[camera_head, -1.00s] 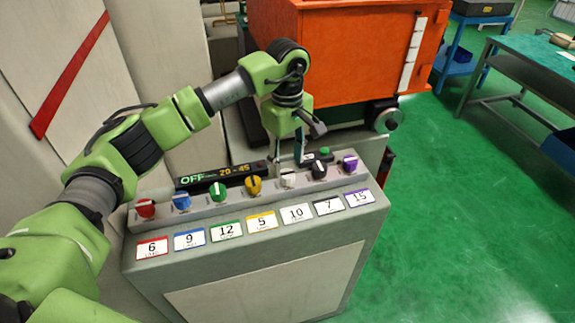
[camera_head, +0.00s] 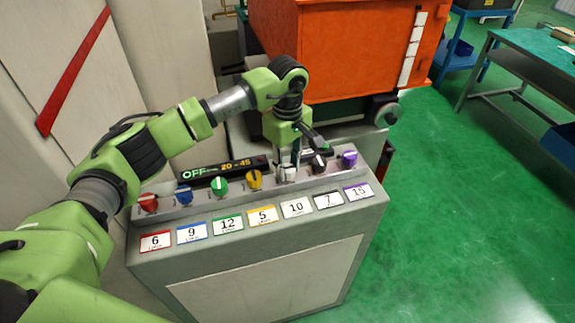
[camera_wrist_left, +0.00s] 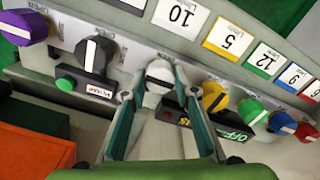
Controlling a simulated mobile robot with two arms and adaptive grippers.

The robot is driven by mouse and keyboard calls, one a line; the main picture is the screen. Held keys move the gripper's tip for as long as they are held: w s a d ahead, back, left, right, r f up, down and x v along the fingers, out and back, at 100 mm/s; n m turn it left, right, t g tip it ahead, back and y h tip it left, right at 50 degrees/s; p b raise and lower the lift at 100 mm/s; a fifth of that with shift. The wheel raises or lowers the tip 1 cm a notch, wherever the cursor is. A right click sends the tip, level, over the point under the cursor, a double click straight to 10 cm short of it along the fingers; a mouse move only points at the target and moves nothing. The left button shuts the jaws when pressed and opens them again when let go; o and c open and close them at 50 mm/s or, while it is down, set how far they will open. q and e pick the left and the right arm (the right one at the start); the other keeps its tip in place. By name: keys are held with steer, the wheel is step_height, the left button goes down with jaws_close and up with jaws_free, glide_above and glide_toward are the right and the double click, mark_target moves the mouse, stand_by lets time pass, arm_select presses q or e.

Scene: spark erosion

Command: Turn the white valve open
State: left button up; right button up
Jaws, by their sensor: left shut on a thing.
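The white valve (camera_head: 286,173) sits in the row of knobs on the grey console (camera_head: 180,290), above the label "10". My left gripper (camera_head: 288,160) is over it, pointing down. In the left wrist view the white valve (camera_wrist_left: 160,76) lies between the fingertips of the left gripper (camera_wrist_left: 155,85), which is shut on it. The fingers partly hide the valve. The display (camera_head: 222,172) behind the knobs reads "OFF" and "20 - 45". My right gripper is not in view.
The yellow knob (camera_head: 254,179) and black knob (camera_head: 319,165) flank the white one closely. Green (camera_head: 219,186), blue (camera_head: 184,195), red (camera_head: 148,203) and purple (camera_head: 349,159) knobs share the row. An orange machine (camera_head: 345,50) stands behind.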

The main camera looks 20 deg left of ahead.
arm_select(q)
steer(key=shift+f+n+b, duration=0.1)
steer(key=shift+n+b, duration=0.3)
steer(key=shift+b, duration=0.1)
steer(key=n+b, duration=0.2)
steer(key=n, duration=0.1)
steer(key=shift+f+b, duration=0.1)
steer(key=shift+b, duration=0.2)
steer(key=n+b, duration=0.2)
steer(key=n, duration=0.2)
steer(key=shift+n+b, duration=0.3)
steer(key=shift+b, duration=0.1)
steer(key=n+b, duration=0.2)
steer(key=n, duration=0.3)
steer(key=shift+n+b, duration=0.9)
steer(key=shift+n, duration=1.4)
steer(key=o, duration=1.1)
steer(key=shift+r, duration=0.2)
